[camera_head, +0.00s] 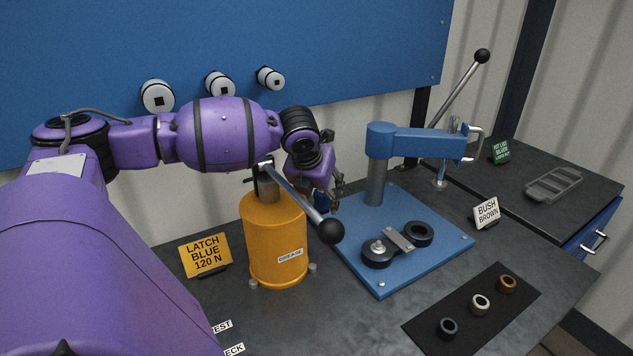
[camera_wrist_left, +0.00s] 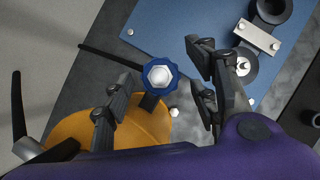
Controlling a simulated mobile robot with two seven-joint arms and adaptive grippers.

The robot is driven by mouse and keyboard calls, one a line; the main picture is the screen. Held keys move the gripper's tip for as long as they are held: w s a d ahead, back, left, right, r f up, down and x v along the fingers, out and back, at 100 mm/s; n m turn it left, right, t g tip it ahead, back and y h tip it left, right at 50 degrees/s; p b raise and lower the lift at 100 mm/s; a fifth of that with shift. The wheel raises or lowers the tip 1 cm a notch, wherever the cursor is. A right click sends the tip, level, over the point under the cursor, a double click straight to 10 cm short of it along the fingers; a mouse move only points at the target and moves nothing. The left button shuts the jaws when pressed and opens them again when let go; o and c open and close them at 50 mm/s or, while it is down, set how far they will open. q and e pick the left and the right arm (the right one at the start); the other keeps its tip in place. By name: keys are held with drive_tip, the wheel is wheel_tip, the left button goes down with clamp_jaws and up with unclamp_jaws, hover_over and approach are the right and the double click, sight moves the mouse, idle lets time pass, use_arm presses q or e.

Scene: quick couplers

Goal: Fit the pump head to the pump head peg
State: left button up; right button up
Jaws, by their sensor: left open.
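The orange grease drum (camera_head: 278,240) stands on the bench with a dark fitting (camera_head: 266,182) and a ball-ended lever (camera_head: 300,200) at its top. The drum also shows in the left wrist view (camera_wrist_left: 150,128). My left gripper (camera_head: 328,198) is open behind the lever, right of the drum's top. In the left wrist view its fingers (camera_wrist_left: 160,95) are spread apart, with a blue scalloped knob with a silver hex centre (camera_wrist_left: 160,75) seen between them; contact cannot be told. I cannot tell which part is the pump head or its peg. My right gripper is out of view.
A blue press (camera_head: 375,175) stands on a blue plate (camera_head: 345,255) with black rings (camera_head: 418,233). A dark mat (camera_head: 450,345) with three small rings lies front right. Yellow (camera_head: 205,255) and white (camera_head: 486,211) signs stand nearby. Bare bench lies in front of the plate.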

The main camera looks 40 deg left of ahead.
use_arm(q)
drive_tip(key=v, duration=1)
drive_tip(key=shift+r, duration=0.25)
drive_tip(key=shift+s+d, duration=0.1)
drive_tip(key=shift+d, duration=0.1)
